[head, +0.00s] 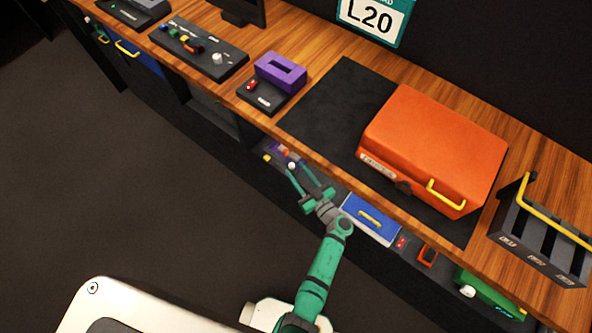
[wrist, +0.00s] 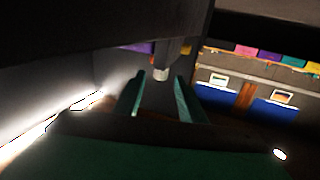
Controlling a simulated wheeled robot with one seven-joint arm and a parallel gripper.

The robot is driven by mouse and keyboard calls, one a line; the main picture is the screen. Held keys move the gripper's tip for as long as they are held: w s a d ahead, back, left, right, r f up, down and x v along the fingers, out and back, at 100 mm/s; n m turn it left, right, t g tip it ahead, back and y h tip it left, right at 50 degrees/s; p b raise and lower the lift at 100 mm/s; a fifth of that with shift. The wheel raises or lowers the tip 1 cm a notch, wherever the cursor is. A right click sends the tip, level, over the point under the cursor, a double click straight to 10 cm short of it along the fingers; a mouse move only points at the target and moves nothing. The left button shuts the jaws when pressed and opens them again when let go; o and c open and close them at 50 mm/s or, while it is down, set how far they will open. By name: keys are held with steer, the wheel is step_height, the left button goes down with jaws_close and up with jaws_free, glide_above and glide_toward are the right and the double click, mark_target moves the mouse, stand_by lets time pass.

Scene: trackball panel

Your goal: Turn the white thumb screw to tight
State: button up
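A small white knob (head: 291,165), which looks like the white thumb screw, sits on the front panel below the worktop edge. My gripper (head: 297,171) reaches up to it, with its two green fingers spread and the knob near their tips. In the wrist view my gripper (wrist: 160,92) has its fingers apart with a gap between them. A pale round end (wrist: 161,74) of a grey stem shows just beyond that gap, probably the same screw. I cannot tell whether either finger touches it. Its tightness marking cannot be read.
Above are the wooden worktop (head: 322,170), an orange case (head: 435,140) and a purple block (head: 280,72). Another white knob (head: 467,291) is far right. The floor at left is clear.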

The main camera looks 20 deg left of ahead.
steer(key=shift+w+a, duration=0.3)
steer(key=shift+a, duration=0.15)
jaws_close()
